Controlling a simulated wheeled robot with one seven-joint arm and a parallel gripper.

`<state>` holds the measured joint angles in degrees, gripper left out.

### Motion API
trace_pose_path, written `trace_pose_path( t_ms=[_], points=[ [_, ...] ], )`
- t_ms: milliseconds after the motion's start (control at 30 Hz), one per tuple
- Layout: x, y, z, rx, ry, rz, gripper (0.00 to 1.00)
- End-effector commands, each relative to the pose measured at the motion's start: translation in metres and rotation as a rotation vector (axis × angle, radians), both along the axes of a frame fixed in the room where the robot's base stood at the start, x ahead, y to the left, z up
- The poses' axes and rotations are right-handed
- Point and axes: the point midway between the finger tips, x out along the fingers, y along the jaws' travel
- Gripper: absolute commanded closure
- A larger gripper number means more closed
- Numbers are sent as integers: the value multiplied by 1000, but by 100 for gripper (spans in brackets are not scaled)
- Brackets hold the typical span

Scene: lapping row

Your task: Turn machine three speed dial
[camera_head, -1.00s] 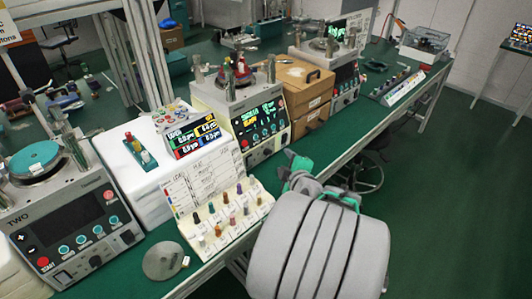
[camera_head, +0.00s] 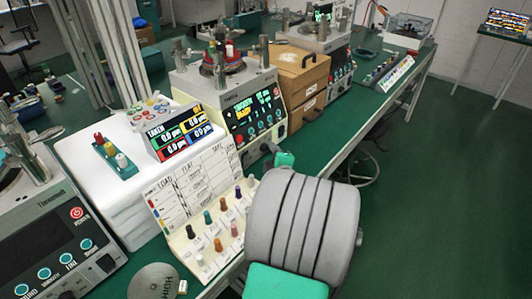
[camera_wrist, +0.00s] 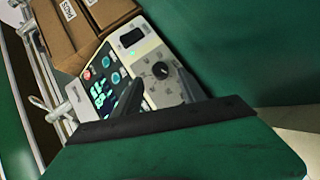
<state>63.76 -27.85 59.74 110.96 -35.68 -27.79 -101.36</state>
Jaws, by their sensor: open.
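The machine in the middle (camera_head: 212,92) has a lit display and a row of buttons, and I take it for machine three. The wrist view shows its pale front panel (camera_wrist: 150,55) with a black round dial (camera_wrist: 161,70) bearing a light mark. My gripper (camera_wrist: 160,78) is open, with one dark finger on each side of the dial in that view. I cannot tell whether either finger touches it. In the head view my green-and-grey wrist hides much of the gripper beside the machine's lower right corner.
A sloped board of coloured pegs (camera_head: 207,228) stands just left of my arm. A white block with a small display (camera_head: 182,132) is behind it. Brown boxes (camera_head: 298,78) stand right of the machine. Another machine (camera_head: 60,235) is at left. The green floor at right is clear.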

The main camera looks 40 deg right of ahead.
Motion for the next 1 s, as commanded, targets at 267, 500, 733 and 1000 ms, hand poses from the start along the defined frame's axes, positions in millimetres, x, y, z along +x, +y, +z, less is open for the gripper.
trace_pose_path(
  t_ms=[267,500,733,1000],
  points=[
    [33,-18,-12,0,1,3,52],
    [35,-19,-13,0,0,3,52],
    [35,-19,-12,0,0,3,70],
    [35,-19,-12,1,1,4,92]
  ],
)
